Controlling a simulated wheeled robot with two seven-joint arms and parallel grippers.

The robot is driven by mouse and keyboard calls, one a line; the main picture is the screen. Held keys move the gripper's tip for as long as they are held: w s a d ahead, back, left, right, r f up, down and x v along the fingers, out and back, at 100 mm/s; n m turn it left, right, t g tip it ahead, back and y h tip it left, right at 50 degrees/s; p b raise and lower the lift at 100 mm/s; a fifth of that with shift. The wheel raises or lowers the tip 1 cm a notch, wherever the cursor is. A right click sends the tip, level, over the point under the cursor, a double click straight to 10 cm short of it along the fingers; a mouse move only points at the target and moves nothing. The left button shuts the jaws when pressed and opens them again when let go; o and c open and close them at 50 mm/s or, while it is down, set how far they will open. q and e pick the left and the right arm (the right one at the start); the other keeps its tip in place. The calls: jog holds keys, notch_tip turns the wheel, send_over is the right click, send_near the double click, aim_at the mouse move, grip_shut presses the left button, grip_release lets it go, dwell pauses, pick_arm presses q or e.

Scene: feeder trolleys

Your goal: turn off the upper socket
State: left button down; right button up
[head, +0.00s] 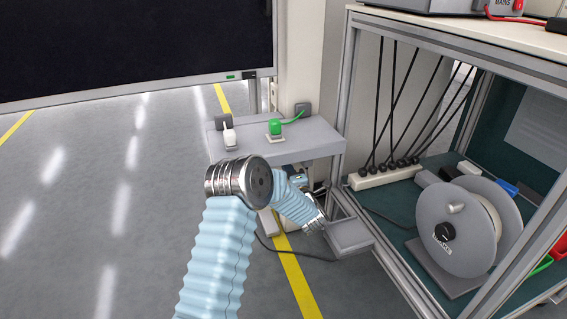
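The left socket (223,121) is partly behind a white plug (229,135). The right socket (302,109) is a little higher in the picture, and a green cable runs from it to a green plug (275,127) on a small white base. I cannot tell either socket's switch state. My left arm reaches in front of the shelf and bends down to the right. Its far end (314,222) is below the shelf, and no fingers can be made out. My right gripper is out of view.
A metal-framed trolley (355,90) stands at the right. It holds a white power strip (388,174) with several black cables and a grey cable reel (465,225). A dark screen (130,45) fills the upper left. The floor at the left is clear.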

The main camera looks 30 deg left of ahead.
pick_arm(q)
jog(key=shift+x, duration=2.1)
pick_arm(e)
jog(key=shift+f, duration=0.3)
